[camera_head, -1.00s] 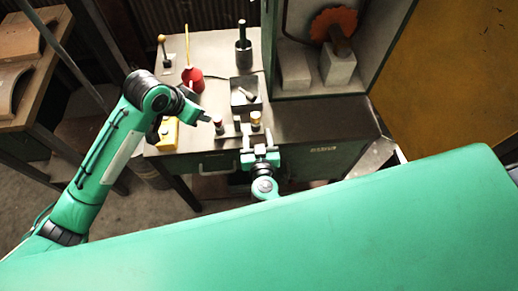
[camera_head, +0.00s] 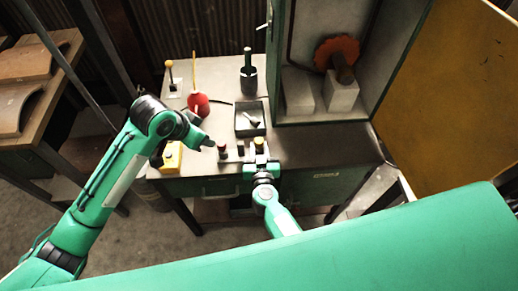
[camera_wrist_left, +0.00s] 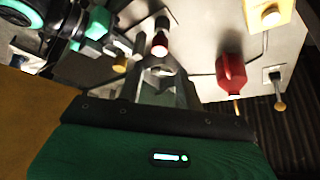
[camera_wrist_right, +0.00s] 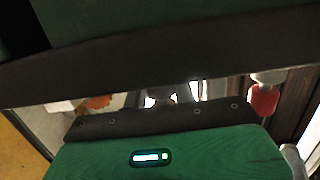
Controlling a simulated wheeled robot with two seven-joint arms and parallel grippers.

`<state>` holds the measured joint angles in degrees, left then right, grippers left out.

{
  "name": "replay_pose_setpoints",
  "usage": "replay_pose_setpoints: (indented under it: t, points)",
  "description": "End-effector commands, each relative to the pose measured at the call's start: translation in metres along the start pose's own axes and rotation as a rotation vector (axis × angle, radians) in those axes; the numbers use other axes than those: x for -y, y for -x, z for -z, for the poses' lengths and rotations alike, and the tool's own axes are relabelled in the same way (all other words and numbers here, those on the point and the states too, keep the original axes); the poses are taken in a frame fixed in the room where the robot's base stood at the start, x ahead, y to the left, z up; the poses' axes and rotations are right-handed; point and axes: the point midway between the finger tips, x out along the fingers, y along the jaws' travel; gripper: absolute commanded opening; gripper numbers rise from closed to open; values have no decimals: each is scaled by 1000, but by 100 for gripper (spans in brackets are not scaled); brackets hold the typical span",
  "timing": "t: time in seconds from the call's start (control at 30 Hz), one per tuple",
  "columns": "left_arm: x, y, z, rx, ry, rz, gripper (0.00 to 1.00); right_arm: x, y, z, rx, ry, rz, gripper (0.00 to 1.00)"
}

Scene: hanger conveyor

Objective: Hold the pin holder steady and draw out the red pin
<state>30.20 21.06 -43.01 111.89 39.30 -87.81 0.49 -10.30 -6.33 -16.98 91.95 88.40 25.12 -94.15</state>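The grey pin holder (camera_head: 238,156) stands at the front edge of the workbench. The red pin (camera_head: 222,151) stands upright in its left part; a yellow-topped pin (camera_head: 258,143) stands at its right. In the left wrist view the red pin (camera_wrist_left: 160,42) lies beyond my finger gap. My left gripper (camera_head: 208,141) is open, close beside the red pin's top and apart from it. My right gripper (camera_head: 260,160) is at the holder's right end, its fingers on both sides near the yellow-topped pin; contact is unclear.
Behind the holder is a dark tray (camera_head: 250,118) with a small part in it. A red bottle (camera_head: 198,104), a dark cup with a green handle (camera_head: 248,80) and a yellow box (camera_head: 171,156) stand around. A cabinet (camera_head: 300,113) rises at right.

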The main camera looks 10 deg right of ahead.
Motion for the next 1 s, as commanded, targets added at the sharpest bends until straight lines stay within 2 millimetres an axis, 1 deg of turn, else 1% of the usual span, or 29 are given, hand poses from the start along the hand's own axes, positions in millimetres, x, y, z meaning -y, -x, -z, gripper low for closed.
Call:
replay_pose_setpoints:
  t: [0.03,0.07,0.1,0.2,0.27,0.37,0.5,0.7,0.83,1.0]
  points:
    - [0,0,0,0,0,0,36,0,0,0,0,0,0,4]
    - [0,0,0,0,0,0,40,0,0,0,0,0,0,4]
    - [0,0,0,0,-2,1,42,0,0,0,0,0,0,4]
    - [0,-3,-1,0,-29,13,42,0,0,0,0,0,0,4]
    - [-1,-7,-3,1,-70,31,42,0,0,0,0,0,0,3]
    - [-1,-18,-8,8,-185,83,42,0,0,0,0,0,0,3]
    - [-2,-35,-16,32,-426,189,42,0,0,0,0,0,0,3]
    - [-7,-53,-25,107,-803,344,42,0,0,0,0,0,0,3]
    - [-14,-61,-30,180,-1051,438,42,0,0,0,0,0,0,3]
    - [-25,-65,-34,307,-1376,552,42,0,0,0,0,0,0,3]
